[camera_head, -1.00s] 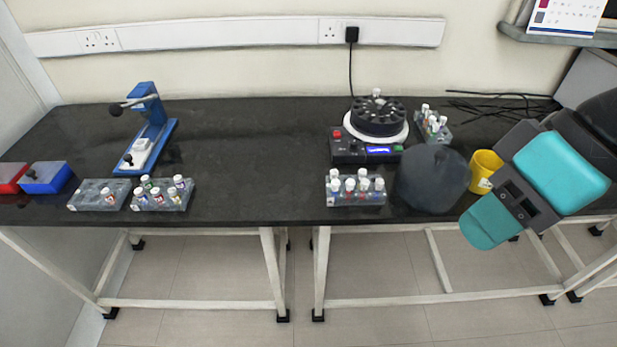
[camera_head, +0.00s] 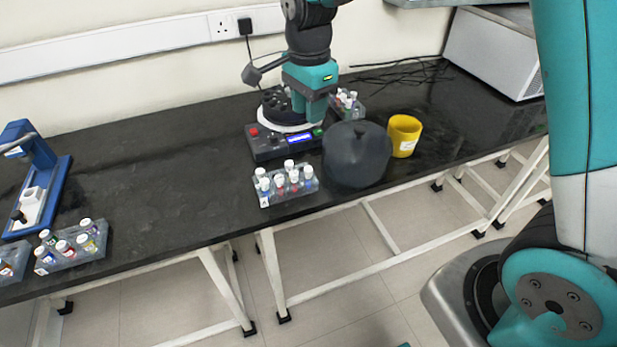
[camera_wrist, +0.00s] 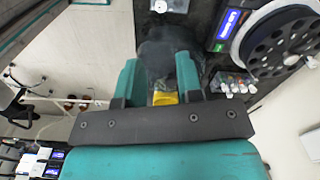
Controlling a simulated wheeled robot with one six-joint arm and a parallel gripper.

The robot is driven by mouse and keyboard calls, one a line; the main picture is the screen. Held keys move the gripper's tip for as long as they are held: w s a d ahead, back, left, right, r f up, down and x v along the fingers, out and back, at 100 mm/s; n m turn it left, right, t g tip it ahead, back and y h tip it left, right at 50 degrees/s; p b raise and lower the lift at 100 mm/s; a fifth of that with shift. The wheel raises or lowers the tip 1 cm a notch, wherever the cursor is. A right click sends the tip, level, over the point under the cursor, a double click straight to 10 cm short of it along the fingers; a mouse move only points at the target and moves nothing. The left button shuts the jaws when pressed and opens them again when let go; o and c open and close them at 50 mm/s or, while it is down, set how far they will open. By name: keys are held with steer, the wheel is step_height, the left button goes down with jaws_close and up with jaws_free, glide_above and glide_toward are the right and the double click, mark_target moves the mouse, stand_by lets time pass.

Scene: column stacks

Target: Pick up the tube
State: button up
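Several capped tubes stand in grey racks, and I cannot tell which one is the task's tube. One rack (camera_head: 266,198) of white-capped tubes (camera_head: 279,181) stands at the front of the bench, left of the dark dome. Another group of tubes (camera_head: 345,101) stands right of the centrifuge (camera_head: 268,146) and also shows in the wrist view (camera_wrist: 232,84). My gripper (camera_head: 318,108) points down by the centrifuge's right side, near those tubes. In the wrist view its two teal fingers (camera_wrist: 159,78) stand apart; no tube is clearly visible between them.
A dark dome-shaped lid (camera_head: 356,152) and a yellow cup (camera_head: 404,135) stand right of the centrifuge. Black cables (camera_head: 405,68) lie behind. More tubes in a rack (camera_head: 72,250) and a blue press (camera_head: 38,180) are at the left. The middle of the bench is clear.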

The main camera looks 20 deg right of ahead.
glide_above(308, 169)
step_height(308, 169, down, 11)
steer(key=shift+s+d+f+p, duration=0.1)
steer(key=shift+d+p, duration=0.05)
steer(key=shift+p, duration=0.25)
step_height(308, 169, down, 6)
steer(key=shift+r+p, duration=0.25)
steer(key=shift+p, duration=0.3)
steer(key=shift+c, duration=0.2)
jaws_close()
